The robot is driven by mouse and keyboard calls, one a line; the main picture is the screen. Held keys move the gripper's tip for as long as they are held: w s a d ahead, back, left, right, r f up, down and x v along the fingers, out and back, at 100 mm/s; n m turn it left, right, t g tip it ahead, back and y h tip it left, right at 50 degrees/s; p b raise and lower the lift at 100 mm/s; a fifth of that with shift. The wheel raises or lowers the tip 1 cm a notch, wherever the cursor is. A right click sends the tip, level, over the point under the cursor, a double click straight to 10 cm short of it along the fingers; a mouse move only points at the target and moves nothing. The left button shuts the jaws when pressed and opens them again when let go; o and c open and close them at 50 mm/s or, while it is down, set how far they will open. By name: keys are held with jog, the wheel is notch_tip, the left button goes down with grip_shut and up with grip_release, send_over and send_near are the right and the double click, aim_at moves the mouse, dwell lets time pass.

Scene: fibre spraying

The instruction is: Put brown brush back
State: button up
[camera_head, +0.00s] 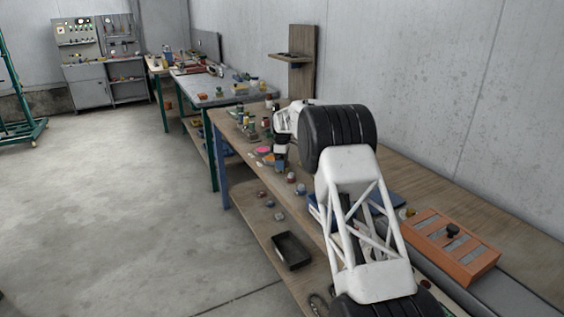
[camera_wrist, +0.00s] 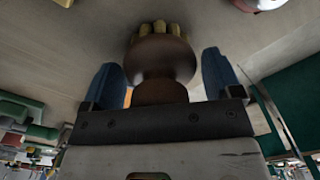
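The brown brush (camera_wrist: 160,58) shows in the wrist view with a rounded brown handle and short yellow bristles pointing away from my gripper. My gripper (camera_wrist: 163,72) has its two blue fingers on either side of the handle. The left finger looks close against it. A thin gap seems to show at the right finger, so I cannot tell whether they grip it. The bristle end is close to a flat tan surface; whether it touches is unclear.
A long wooden workbench (camera_head: 455,222) runs along the wall. An orange box (camera_head: 452,246) with a dark knob sits at its right. Several small bottles and jars crowd the far end. A black tray (camera_head: 292,251) lies on the lower shelf.

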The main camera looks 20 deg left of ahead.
jog(key=shift+o, duration=0.4)
notch_tip(320, 180, up, 12)
jog(key=shift+r, duration=0.15)
dwell(0.6)
dwell(0.6)
